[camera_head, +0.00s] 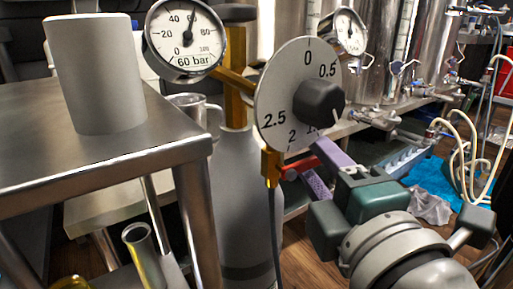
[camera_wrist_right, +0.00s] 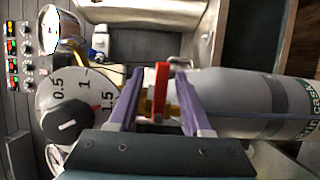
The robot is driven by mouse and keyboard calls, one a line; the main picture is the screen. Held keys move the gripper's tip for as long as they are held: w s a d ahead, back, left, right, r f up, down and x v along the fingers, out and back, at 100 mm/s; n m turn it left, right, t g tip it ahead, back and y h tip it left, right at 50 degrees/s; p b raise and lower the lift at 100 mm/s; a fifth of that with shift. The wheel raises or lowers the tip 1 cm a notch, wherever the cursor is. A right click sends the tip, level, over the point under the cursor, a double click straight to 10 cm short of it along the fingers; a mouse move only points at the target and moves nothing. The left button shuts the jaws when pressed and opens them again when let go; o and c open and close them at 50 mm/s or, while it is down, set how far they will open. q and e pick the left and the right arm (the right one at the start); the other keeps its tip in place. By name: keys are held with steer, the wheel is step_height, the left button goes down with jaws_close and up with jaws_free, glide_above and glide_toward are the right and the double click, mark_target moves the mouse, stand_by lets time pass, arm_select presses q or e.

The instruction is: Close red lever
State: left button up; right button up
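The red lever (camera_head: 298,166) sits on the brass valve (camera_head: 270,168) just below the round dial in the head view. In the right wrist view the red lever (camera_wrist_right: 161,88) stands upright in the picture, between the two purple fingers. My right gripper (camera_head: 314,164) reaches in from the lower right with its fingers apart. It also shows in the right wrist view (camera_wrist_right: 159,76), open, with a gap visible on each side of the lever. Whether a finger touches the lever is hard to tell. My left gripper is not in view.
A grey dial with a black knob (camera_head: 318,98) and two pressure gauges, one marked 60 bar (camera_head: 185,40), sit above the lever. A grey gas cylinder (camera_head: 238,200) stands below. A metal table (camera_head: 100,150) with a grey cup (camera_head: 97,75) is at left. A dark hose hangs from the valve.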

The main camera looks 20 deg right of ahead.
steer(key=s+b, duration=0.1)
steer(key=s, duration=0.9)
steer(key=shift+a+b, duration=0.2)
steer(key=shift+b, duration=0.15)
